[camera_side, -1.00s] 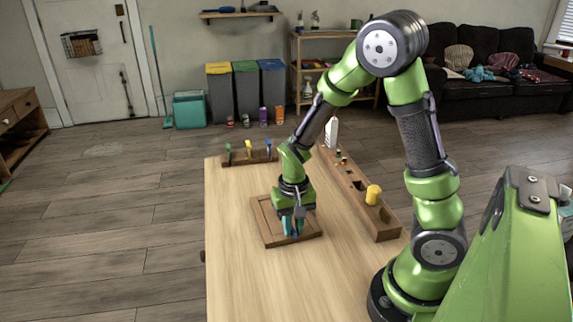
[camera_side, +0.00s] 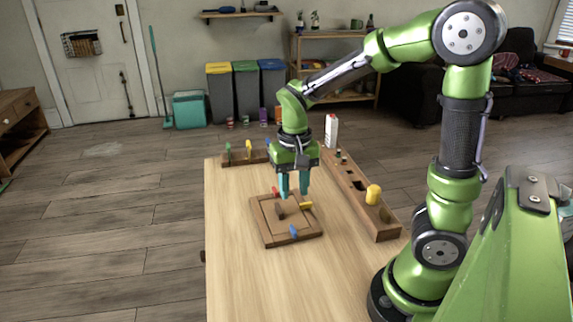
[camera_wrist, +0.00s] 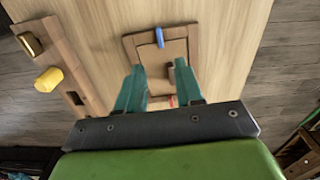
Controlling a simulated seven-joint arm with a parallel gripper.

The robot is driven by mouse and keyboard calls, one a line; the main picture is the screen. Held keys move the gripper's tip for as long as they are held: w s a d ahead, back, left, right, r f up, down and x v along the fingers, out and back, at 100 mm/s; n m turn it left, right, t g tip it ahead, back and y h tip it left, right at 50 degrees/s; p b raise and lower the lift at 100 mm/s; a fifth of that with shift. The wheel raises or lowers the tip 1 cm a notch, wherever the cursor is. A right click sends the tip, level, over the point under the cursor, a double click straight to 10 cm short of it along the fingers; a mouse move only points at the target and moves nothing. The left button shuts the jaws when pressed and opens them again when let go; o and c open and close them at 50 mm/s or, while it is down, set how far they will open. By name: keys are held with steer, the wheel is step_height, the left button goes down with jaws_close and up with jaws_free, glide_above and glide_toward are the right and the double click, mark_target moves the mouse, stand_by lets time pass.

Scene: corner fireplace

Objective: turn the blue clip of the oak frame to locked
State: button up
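The oak frame (camera_side: 264,232) lies flat on the table, with a dark brown knob (camera_side: 280,211) on its panel. The blue clip (camera_side: 293,231) sits on the frame's near bar. In the wrist view the blue clip (camera_wrist: 159,37) lies across the bar, its inner end reaching the panel's edge. A red clip (camera_side: 275,191) is on the far bar and a yellow clip (camera_side: 305,205) on the right bar. My gripper (camera_side: 293,193) is above the far part of the frame, away from the blue clip. Its teal fingers (camera_wrist: 159,80) are apart with nothing held.
A wooden block with a yellow cylinder (camera_side: 373,194) runs along the table's right side. A rack with coloured pegs (camera_side: 248,151) stands at the back. A white bottle (camera_side: 331,131) stands behind. The table's near part is clear.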

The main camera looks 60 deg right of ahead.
step_height(320, 180, up, 5)
steer(key=shift+r, duration=0.15)
stand_by(0.3)
steer(key=s+a+r+n+t+y, duration=0.2)
steer(key=s+a+r+n+t, duration=0.2)
steer(key=s+a+t, duration=0.3)
steer(key=shift+a+r, duration=0.55)
steer(key=shift+r, duration=0.05)
stand_by(0.4)
